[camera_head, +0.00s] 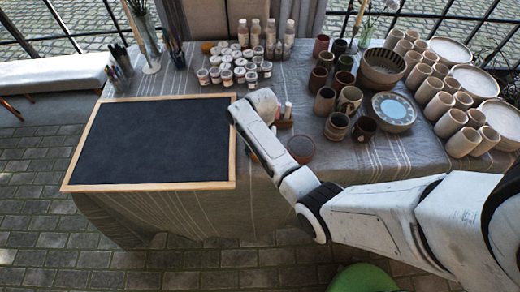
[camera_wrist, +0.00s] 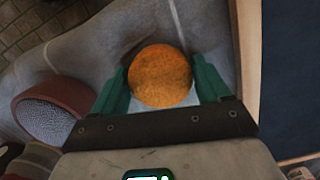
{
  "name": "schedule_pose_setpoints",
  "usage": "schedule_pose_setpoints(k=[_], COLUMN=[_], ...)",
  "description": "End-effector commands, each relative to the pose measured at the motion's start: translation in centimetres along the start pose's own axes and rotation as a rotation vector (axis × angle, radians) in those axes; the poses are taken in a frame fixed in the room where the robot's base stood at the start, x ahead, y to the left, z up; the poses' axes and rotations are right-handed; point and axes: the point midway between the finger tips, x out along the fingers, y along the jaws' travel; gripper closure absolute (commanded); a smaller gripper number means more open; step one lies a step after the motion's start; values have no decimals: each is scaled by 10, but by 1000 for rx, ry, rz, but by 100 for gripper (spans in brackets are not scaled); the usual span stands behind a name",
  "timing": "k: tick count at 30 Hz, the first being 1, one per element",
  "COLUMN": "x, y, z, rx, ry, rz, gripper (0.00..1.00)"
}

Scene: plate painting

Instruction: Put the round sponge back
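The round sponge (camera_wrist: 160,76) is orange and shows in the wrist view between the green fingers of my gripper (camera_wrist: 162,85). Both fingers appear to touch its sides, so the gripper looks shut on it. The grey cloth of the table shows behind the sponge. A reddish-brown round bowl (camera_wrist: 88,94) with a grey speckled inside lies left of the gripper in the wrist view. In the head view the bowl (camera_head: 301,149) stands near the table's front edge, right of my forearm. My arm hides the gripper and sponge there.
A dark board with a wooden frame (camera_head: 150,143) lies left of the gripper in the head view. Paint jars (camera_head: 233,68) stand behind, with dark cups (camera_head: 337,125) and a patterned plate (camera_head: 393,110) to the right. Many pale cups (camera_head: 463,141) fill the far right.

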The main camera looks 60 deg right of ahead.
Motion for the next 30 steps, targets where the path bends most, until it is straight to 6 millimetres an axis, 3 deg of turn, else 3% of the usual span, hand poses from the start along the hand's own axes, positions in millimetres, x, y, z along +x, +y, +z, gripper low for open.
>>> schedule_pose_setpoints(k=[5, 15, 30], x=[0, -7, -98], y=[0, 0, -1], z=[0, 0, 0], rx=[0, 0, -1], ry=[0, 1, 3], rz=[0, -1, -3], gripper=[8, 8, 8])
